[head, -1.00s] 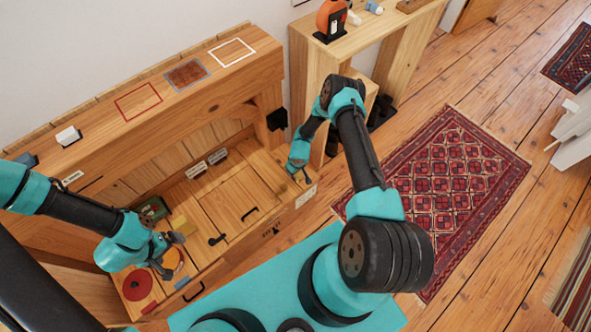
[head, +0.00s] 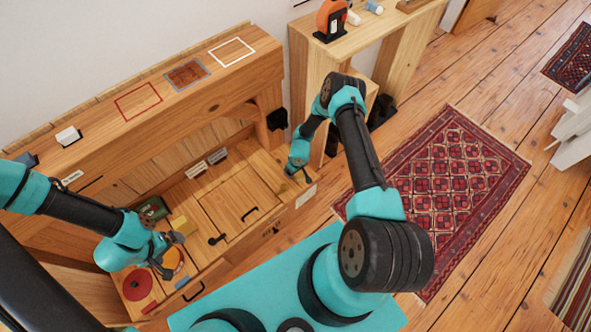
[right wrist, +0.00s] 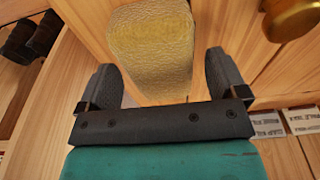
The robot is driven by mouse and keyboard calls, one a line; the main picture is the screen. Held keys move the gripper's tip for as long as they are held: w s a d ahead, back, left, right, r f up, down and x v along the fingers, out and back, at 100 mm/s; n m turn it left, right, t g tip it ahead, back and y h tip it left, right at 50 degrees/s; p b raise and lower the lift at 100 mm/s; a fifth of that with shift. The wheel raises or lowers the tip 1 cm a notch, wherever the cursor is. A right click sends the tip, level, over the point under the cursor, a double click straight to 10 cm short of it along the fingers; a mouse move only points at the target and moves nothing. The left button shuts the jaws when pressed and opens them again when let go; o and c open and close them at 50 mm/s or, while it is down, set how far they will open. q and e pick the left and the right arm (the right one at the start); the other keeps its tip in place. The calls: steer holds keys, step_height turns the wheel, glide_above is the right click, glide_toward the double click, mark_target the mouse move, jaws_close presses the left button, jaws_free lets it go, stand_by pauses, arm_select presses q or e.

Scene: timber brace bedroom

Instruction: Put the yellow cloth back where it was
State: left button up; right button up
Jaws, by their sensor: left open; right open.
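My right gripper (head: 301,174) is open at the right end of the desk. In the right wrist view, a yellow-tan textured piece (right wrist: 151,45) shows just beyond and between its open fingers (right wrist: 163,88). I cannot tell whether that piece is the cloth; the head view does not show it clearly.
The desk shelf carries a red outline (head: 138,102), a brown patch (head: 187,74) and a white outline (head: 232,52). A red disc (head: 137,284) lies at the desk's left front. A brass knob (right wrist: 292,17) is near the right gripper. The desk's middle has black handles.

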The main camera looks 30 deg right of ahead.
step_height(320, 180, up, 11)
steer(key=s, duration=0.1)
steer(key=shift+s+d+r, duration=0.2)
steer(key=shift+s, duration=0.1)
stand_by(0.5)
steer(key=s+a+r+m+y, duration=0.1)
steer(key=s+a+r+m, duration=0.1)
steer(key=s+a+r, duration=0.3)
steer(key=s+a+r+m+g+y, duration=0.1)
steer(key=s+a+r+y, duration=0.1)
steer(key=s+a+r, duration=0.4)
steer(key=s+r, duration=0.5)
steer(key=r, duration=0.1)
steer(key=shift+s+r+m, duration=0.15)
steer(key=shift+r+m, duration=0.1)
steer(key=shift+m, duration=0.15)
